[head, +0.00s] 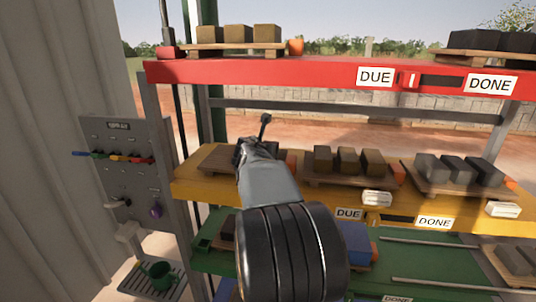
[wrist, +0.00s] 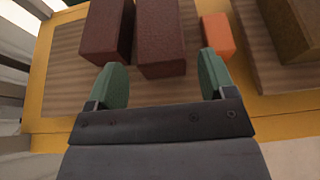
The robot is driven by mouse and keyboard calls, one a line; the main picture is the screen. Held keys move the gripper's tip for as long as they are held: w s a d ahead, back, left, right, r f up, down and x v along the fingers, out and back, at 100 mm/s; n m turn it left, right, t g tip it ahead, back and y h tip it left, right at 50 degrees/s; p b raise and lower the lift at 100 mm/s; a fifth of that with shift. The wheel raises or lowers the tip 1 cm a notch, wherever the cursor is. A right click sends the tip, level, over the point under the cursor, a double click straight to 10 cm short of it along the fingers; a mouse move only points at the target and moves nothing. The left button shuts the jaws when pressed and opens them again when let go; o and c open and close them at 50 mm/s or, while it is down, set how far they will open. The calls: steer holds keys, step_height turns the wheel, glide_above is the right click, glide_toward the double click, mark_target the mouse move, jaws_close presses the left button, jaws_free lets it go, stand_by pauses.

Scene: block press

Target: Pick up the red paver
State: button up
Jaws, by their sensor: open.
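In the wrist view, two dark red pavers lie side by side on a wooden pallet (wrist: 65,70): a left paver (wrist: 106,30) and a middle paver (wrist: 160,40). My gripper (wrist: 161,78) is open, with its green-padded fingers apart and nothing held. The near end of the middle paver shows between the two fingers in the picture; I cannot tell how far above or in front of it they are. In the head view, my gripper (head: 243,152) is over the left pallet (head: 215,160) on the yellow shelf, and my arm hides most of the pavers there.
An orange block (wrist: 217,36) lies right of the middle paver. A brown block (wrist: 295,30) sits on the neighbouring pallet. The yellow shelf (head: 200,190) lies under a red shelf (head: 260,72) and over a green shelf (head: 210,232). A grey tool panel (head: 125,180) stands at left.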

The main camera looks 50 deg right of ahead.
steer(key=shift+x, duration=3.75)
steer(key=shift+s+a+f, duration=0.1)
steer(key=shift+c, duration=0.4)
steer(key=c, duration=1.1)
steer(key=shift+c, duration=0.4)
